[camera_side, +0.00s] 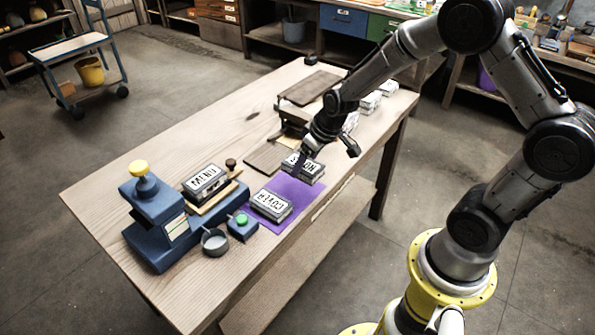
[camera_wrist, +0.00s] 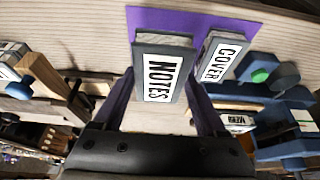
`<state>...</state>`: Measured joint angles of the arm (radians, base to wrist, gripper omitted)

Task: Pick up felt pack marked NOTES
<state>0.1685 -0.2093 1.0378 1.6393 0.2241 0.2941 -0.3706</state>
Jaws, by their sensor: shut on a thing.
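The felt pack marked NOTES (camera_wrist: 158,72) is a grey block with a white label and black letters. It lies between the two fingers of my gripper (camera_wrist: 161,85) in the wrist view, and my gripper is shut on it. In the side view the pack (camera_side: 311,173) is at the far end of the purple mat (camera_side: 309,198), its label partly hidden by my gripper (camera_side: 303,160). I cannot tell whether it touches the mat. The pack marked COVER (camera_side: 271,206) lies on the mat's near part; it also shows in the wrist view (camera_wrist: 221,61).
A grey cup (camera_side: 215,242) and a green-buttoned blue box (camera_side: 242,226) stand near the mat. A wooden stand (camera_side: 310,88) and white packs (camera_side: 369,103) lie farther back.

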